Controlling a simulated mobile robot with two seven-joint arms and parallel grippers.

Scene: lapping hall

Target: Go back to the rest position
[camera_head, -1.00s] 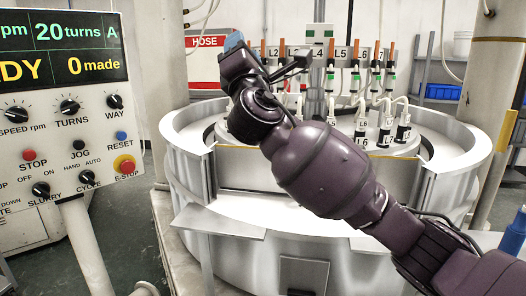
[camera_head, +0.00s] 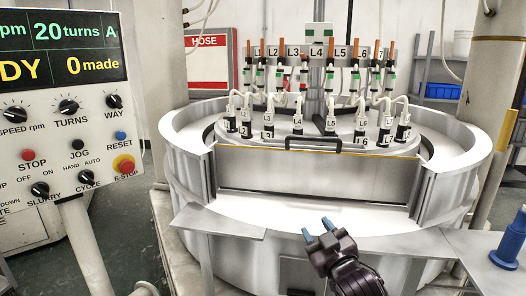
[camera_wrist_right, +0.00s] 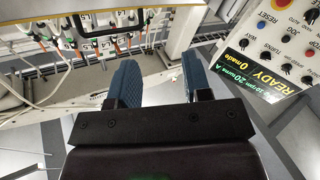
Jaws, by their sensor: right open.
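My right gripper (camera_head: 318,229) is low in front of the lapping machine (camera_head: 180,128), near the front edge of its pale rim. Its two blue fingertips are apart with nothing between them. The right wrist view shows the same open fingers (camera_wrist_right: 157,82), empty. The machine's front gate (camera_head: 318,175) with its dark handle (camera_head: 314,142) stands across the front of the bowl. My left gripper is not in view.
The control panel (camera_head: 95,120) stands at the left, on a pale post. Several labelled hose fittings (camera_head: 332,118) ring the machine's top. Flat shelves (camera_head: 220,222) project at the front. A blue item (camera_head: 508,240) stands on the right shelf. A red HOSE sign (camera_head: 207,42) hangs behind.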

